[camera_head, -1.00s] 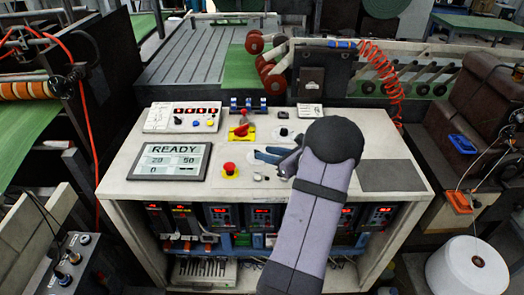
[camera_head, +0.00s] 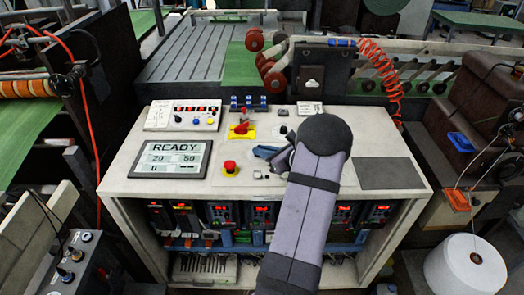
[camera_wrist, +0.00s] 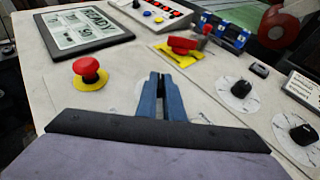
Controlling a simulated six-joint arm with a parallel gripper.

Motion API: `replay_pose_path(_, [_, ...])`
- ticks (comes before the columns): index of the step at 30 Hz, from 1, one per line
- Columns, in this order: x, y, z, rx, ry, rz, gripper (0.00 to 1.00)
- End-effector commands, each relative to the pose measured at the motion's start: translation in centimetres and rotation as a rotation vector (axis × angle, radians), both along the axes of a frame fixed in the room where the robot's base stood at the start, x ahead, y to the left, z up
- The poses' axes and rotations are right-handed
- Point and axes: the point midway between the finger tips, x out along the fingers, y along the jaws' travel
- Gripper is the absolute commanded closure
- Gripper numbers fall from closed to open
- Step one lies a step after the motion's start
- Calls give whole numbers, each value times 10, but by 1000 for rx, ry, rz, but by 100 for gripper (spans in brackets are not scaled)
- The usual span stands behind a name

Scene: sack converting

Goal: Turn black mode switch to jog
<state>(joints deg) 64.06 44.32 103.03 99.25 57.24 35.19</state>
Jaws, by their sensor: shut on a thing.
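My gripper (camera_head: 265,153) is low over the white console top (camera_head: 336,125), right of the red mushroom button. In the wrist view its blue fingers (camera_wrist: 157,88) are close together and point down at the panel, with a narrow dark gap between them. They are shut on what seems to be the black mode switch, which the fingers hide; its pointer and labels cannot be read. Two other black knobs, a nearer one (camera_wrist: 300,133) and a farther one (camera_wrist: 240,90), stand free on white discs to the right. The display (camera_head: 171,159) reads READY.
The red mushroom button (camera_wrist: 88,70) on its yellow plate stands close left of the fingers. A red rotary handle (camera_wrist: 184,44) on a yellow plate is just beyond them. A small button panel (camera_head: 184,116) is at the back left. A grey pad (camera_head: 389,173) lies right.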

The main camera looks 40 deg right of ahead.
Motion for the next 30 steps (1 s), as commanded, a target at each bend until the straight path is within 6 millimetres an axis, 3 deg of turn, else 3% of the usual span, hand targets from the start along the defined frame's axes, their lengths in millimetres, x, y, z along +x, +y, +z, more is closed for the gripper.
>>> replay_pose_path(11, [0,3,-4,-1,-1,-100,100])
replay_pose_path(30, [2,9,-6,-3,-4,-423,100])
